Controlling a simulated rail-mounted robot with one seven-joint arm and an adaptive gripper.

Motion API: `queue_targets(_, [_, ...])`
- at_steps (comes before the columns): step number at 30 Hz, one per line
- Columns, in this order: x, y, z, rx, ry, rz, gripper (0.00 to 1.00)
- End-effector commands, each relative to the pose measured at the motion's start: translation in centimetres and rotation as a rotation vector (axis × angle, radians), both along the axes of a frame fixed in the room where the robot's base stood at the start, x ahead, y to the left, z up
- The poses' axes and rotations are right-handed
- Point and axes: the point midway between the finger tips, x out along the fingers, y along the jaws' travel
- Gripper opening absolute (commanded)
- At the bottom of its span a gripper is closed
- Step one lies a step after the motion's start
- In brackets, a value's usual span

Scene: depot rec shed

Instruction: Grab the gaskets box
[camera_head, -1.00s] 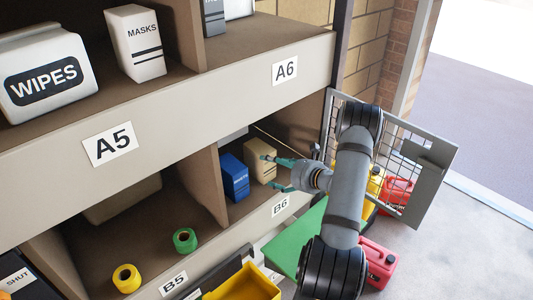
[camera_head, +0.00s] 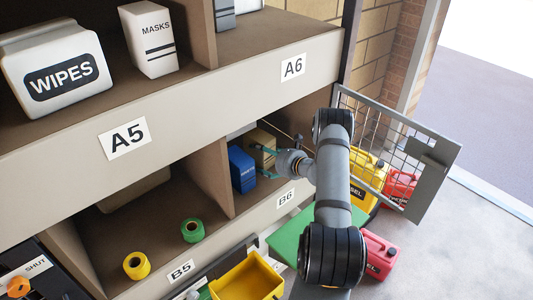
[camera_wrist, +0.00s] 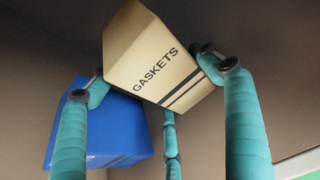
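The gaskets box (camera_head: 263,146) is a tan carton with dark lettering and stripes, standing in compartment B6 beside a blue box (camera_head: 241,170). My gripper (camera_head: 268,160) reaches into that compartment with its teal fingers spread around the gaskets box. In the wrist view the gaskets box (camera_wrist: 155,60) sits between the fingertips of my gripper (camera_wrist: 155,75), with one finger on each side and a third finger below it. The fingertips are very close to its sides; contact is not clear. The blue box (camera_wrist: 95,130) is behind the left finger.
An open mesh door (camera_head: 390,140) stands right of my arm. The divider (camera_head: 212,180) bounds the compartment on the left. Yellow (camera_head: 368,180) and red (camera_head: 380,255) cans stand on the floor. Green tape (camera_head: 192,231) and yellow tape (camera_head: 136,265) lie in B5.

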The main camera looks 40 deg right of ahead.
Motion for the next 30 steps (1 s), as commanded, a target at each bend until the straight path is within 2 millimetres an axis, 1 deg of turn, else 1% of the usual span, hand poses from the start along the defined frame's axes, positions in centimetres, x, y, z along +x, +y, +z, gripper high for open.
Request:
queue_targets(2, [-0.02, -0.03, 0.01, 0.000, 0.000, -0.001, 0.77])
queue_targets(21, [-0.07, 0.01, -0.05, 0.001, 0.001, 0.000, 0.39])
queue_targets(30, [-0.02, -0.02, 0.15, 0.000, 0.000, 0.000, 0.39])
